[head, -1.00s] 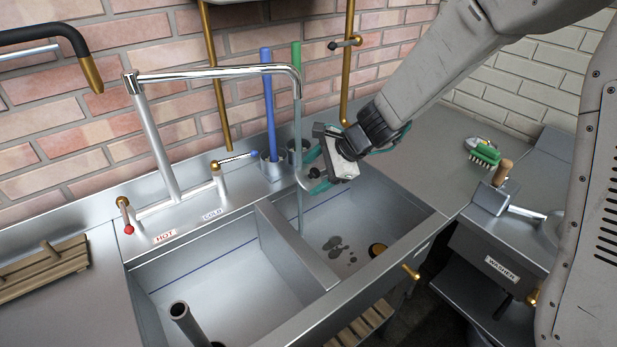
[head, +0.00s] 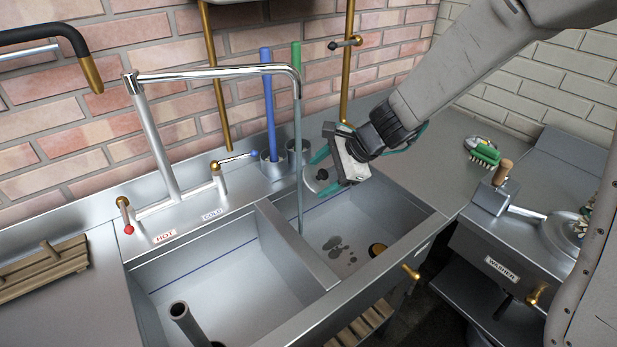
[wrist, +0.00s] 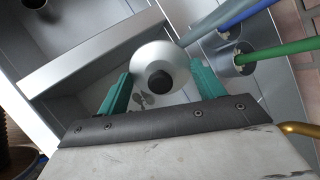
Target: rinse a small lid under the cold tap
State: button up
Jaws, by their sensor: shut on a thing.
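The small lid, a pale round disc with a black knob, shows in the wrist view (wrist: 150,58) between the teal fingers of my gripper (wrist: 159,82), which is shut on it. In the head view my gripper (head: 316,172) holds the lid above the right basin, just right of a thin water stream (head: 299,135). The stream falls from the chrome spout (head: 215,73) into the right basin near the divider. The lid is small and partly hidden by the fingers there.
The divider (head: 295,245) separates the left basin (head: 220,275) from the right basin (head: 375,217). Blue (head: 270,110) and green rods stand in holders behind the stream. A green brush (head: 485,153) lies on the right counter. A wooden rack (head: 42,268) lies at left.

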jog(key=s+d+r, duration=0.3)
jog(key=s+d, duration=0.1)
jog(key=s, duration=0.1)
jog(key=shift+s+r, duration=0.25)
jog(key=shift+s, duration=0.15)
dwell(0.9)
